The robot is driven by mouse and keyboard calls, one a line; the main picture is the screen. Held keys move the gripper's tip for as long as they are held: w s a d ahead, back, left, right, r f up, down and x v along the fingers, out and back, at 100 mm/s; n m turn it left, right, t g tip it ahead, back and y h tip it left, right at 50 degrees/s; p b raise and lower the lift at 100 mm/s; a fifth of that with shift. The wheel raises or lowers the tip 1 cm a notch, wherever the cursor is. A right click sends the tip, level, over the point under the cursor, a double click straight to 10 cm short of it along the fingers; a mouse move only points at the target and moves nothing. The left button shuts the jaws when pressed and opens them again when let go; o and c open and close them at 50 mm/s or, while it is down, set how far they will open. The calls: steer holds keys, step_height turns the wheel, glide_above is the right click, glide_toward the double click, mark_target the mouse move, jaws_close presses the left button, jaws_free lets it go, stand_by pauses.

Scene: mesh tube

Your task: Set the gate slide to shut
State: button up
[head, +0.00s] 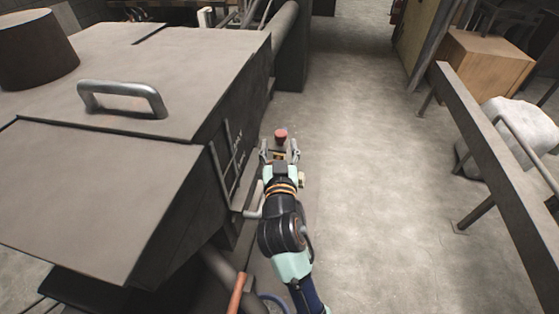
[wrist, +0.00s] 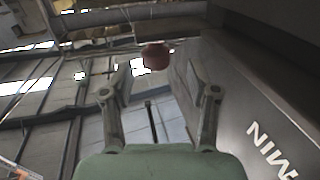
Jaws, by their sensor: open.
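A red knob (head: 281,135) shows beside the right side of the large grey metal housing in the head view. I take it to be the handle of the gate slide; the slide's track and setting cannot be made out. My gripper (head: 281,151) is open, just on the near side of the knob. In the wrist view the red knob (wrist: 155,56) appears beyond the open fingertips of my gripper (wrist: 159,82), roughly centred between them. The fingers do not appear closed on it.
The grey housing (head: 190,75) stands close on the left, with a wire frame (head: 228,160) on its side. Lettering (wrist: 272,150) marks a grey panel at right in the wrist view. Open floor (head: 350,150) lies to the right, bounded by a low rail (head: 490,150).

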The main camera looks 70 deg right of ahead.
steer(key=v, duration=0.7)
steer(key=shift+a, duration=0.1)
